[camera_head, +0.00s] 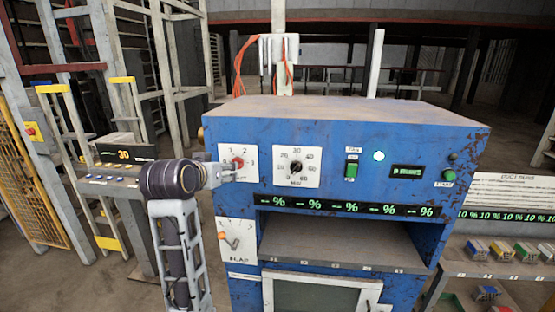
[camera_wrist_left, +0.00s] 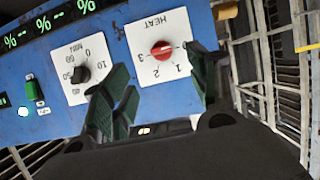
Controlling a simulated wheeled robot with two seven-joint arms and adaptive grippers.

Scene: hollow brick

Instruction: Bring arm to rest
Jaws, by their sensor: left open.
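My left arm comes in from the left in the head view, with its gripper (camera_head: 230,171) up at the front of a blue machine (camera_head: 340,112). In the left wrist view the gripper (camera_wrist_left: 158,72) is open, its green fingers spread to either side of the red HEAT knob (camera_wrist_left: 162,50). Nothing is between the fingers, and the knob's white dial plate shows beyond them. The red knob (camera_head: 238,162) also shows in the head view, just above the fingers. Whether a finger touches the panel, I cannot tell. My right gripper is not in view.
A black MIN dial (camera_head: 296,168), a green switch (camera_head: 351,168) and a lit lamp (camera_head: 378,156) are on the panel. A small console (camera_head: 124,154) stands left, shelves with coloured blocks (camera_head: 500,249) right.

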